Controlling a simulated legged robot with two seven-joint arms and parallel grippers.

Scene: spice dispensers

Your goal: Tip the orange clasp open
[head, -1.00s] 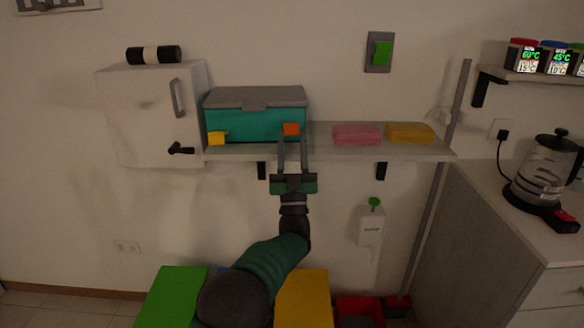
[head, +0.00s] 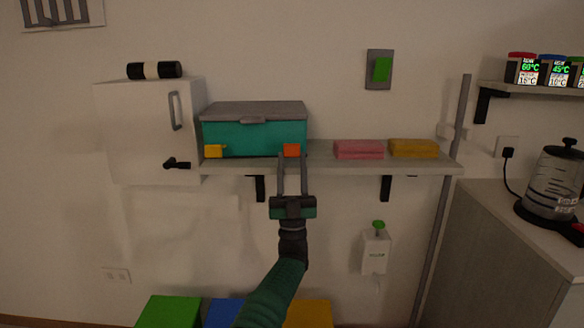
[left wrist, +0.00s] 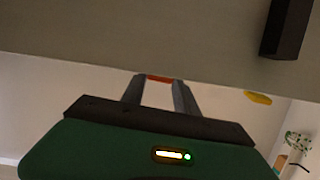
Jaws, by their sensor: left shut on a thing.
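The teal box (head: 250,139) with a grey lid (head: 250,110) sits on the wall shelf. Its orange clasp (head: 292,150) is at the lower right of the front, and a yellow clasp (head: 214,151) is at the lower left. My left gripper (head: 292,160) reaches up from below, its two fingers shut on the orange clasp, one at each side. In the left wrist view, a strip of the orange clasp (left wrist: 160,78) shows between the fingertips; the shelf hides much of the rest. The lid looks closed. My right gripper is not in view.
A pink sponge (head: 358,149) and a yellow sponge (head: 413,148) lie on the shelf (head: 335,164) right of the box. A white cabinet (head: 140,130) with a handle stands close on the left. Shelf brackets (head: 385,188) hang below.

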